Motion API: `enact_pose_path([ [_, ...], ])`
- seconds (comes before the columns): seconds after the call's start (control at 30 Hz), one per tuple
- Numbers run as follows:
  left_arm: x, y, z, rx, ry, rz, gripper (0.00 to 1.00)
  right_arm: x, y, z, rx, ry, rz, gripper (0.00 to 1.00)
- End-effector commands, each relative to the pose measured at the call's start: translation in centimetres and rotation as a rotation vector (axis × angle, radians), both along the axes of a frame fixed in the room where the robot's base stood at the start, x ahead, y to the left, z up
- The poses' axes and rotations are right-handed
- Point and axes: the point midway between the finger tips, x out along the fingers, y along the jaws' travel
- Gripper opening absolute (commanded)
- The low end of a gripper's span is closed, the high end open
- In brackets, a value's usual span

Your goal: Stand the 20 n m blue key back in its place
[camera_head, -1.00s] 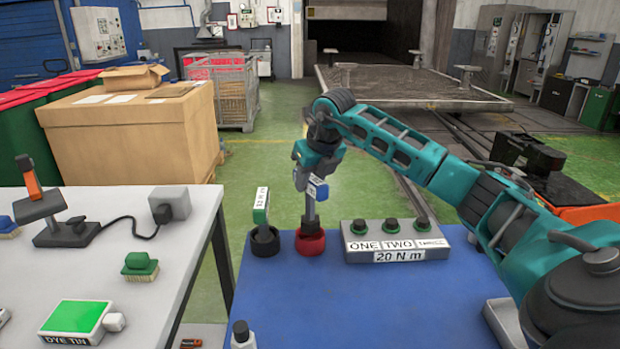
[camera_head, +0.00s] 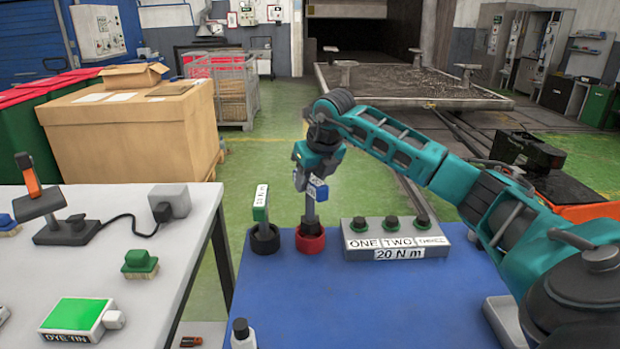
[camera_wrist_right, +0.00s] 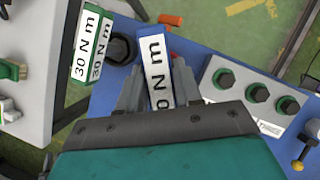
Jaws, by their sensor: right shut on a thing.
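The blue 20 N m key (camera_head: 317,189) stands upright, with a blue and white label block at its top. Its grey shaft runs down to the red round holder (camera_head: 310,243), and its lower end appears to be inside the rim, though the depth cannot be told. My right gripper (camera_head: 305,178) is shut on the key near its top. In the right wrist view, the key (camera_wrist_right: 157,75) sits between the two fingers of my right gripper (camera_wrist_right: 158,92), its label partly readable as "0 N m". My left gripper is not in view.
A green 30 N m key (camera_head: 261,205) stands in a black holder (camera_head: 265,241) just left of the red one. A grey box (camera_head: 392,247) with several green-black knobs is close on the right. A bottle (camera_head: 243,335) stands at the front. The blue tabletop (camera_head: 370,300) is otherwise mostly clear.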

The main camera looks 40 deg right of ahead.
Motion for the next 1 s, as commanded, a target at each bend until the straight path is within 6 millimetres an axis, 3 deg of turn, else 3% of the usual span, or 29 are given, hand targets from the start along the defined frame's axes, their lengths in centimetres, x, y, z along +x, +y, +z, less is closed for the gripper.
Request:
enact_pose_path([
  [1.0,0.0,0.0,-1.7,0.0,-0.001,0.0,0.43,0.0,0.0,-2.6,0.0,-0.002,-0.001,0.0],
])
